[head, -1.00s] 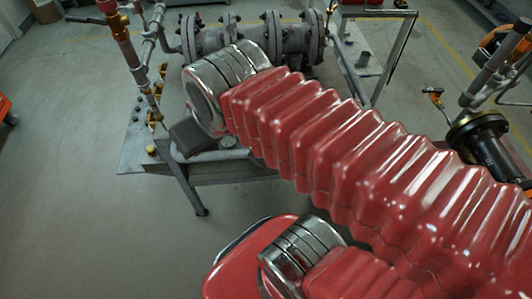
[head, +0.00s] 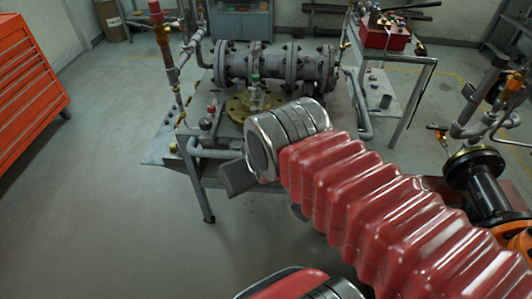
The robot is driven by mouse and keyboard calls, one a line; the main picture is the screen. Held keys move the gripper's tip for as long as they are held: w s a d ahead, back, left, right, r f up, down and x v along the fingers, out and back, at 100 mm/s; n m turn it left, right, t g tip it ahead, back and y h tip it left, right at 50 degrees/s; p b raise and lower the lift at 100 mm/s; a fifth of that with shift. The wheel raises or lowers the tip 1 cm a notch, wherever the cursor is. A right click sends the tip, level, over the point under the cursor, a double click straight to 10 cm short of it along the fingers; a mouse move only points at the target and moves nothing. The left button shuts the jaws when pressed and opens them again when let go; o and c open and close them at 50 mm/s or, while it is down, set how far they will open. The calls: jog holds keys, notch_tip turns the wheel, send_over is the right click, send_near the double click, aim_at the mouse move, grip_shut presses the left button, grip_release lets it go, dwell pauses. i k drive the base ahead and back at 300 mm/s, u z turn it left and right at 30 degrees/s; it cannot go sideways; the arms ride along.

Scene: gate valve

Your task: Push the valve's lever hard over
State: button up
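My red-sleeved arm reaches from the lower right to a chrome wrist in front of the grey pipework table. A flat dark piece, which looks like part of my gripper (head: 238,177), sticks out left and down from the wrist; the rest is hidden, and I cannot tell whether it is open or shut. Behind the wrist lies a thick grey flanged pipe assembly (head: 275,64). A yellowish round flange (head: 238,106) with a small green-and-white fitting sits in front of it, partly covered by my wrist. I cannot clearly make out the valve's lever. No contact is visible.
A red-topped upright pipe (head: 160,32) stands at the table's left. An orange drawer cabinet (head: 30,72) is at far left. A red box (head: 385,36) with a black handle sits on a stand. Black and grey piping (head: 480,185) is at right. The left floor is open.

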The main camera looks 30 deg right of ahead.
aim_at(255, 85)
jog(key=z, duration=0.45)
jog(key=i, duration=0.95)
jog(key=z, duration=0.2)
